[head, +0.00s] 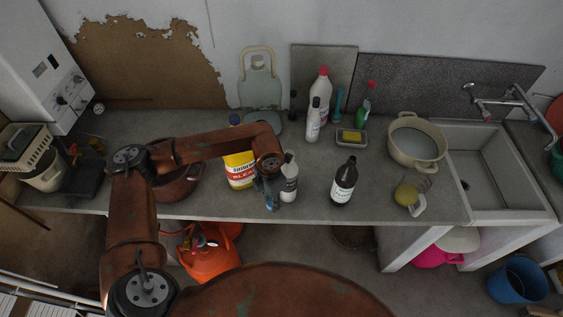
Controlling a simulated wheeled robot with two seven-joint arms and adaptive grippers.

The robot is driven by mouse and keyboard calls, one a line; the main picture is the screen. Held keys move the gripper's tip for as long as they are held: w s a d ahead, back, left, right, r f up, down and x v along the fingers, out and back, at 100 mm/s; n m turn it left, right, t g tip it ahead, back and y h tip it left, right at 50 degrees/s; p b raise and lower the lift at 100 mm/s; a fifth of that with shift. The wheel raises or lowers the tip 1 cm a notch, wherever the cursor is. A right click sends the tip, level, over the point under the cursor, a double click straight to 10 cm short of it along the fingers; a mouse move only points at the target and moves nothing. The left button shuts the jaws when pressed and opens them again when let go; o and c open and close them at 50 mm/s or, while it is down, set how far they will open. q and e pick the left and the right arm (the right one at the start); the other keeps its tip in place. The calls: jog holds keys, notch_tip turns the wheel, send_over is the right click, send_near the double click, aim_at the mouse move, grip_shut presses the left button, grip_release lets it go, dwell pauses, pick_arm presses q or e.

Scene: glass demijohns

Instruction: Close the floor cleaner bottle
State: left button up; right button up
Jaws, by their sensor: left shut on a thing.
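My left gripper (271,201) hangs at the counter's front edge, just left of a grey-white bottle (289,183) with a pale top. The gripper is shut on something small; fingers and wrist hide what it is. I cannot tell whether it touches the grey-white bottle. A yellow bleach bottle (239,170) with a blue cap stands behind my left forearm. A dark bottle (343,185) with a white label stands upright to the right. The labels are too small to tell which bottle is the floor cleaner. My right gripper is not in view.
Behind stand a white bottle with a red cap (323,88), a smaller white bottle (313,122), a green bottle (363,112) and a sponge dish (350,139). A pot (417,143) and sink (492,168) are right. A brown pot (178,187) sits left.

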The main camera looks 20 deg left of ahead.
pick_arm(q)
jog(key=s+d+f+m+b, duration=0.1)
jog(key=d+f+m+b, duration=0.3)
jog(key=m, duration=1)
jog(key=s+d+f+m+b, duration=0.2)
jog(key=d+f+m+b, duration=0.2)
jog(key=m, duration=0.9)
jog(key=d+b, duration=0.2)
jog(key=b, duration=0.2)
jog(key=shift+d+f+m+b, duration=0.35)
jog(key=shift+m, duration=0.05)
jog(key=shift+s, duration=0.1)
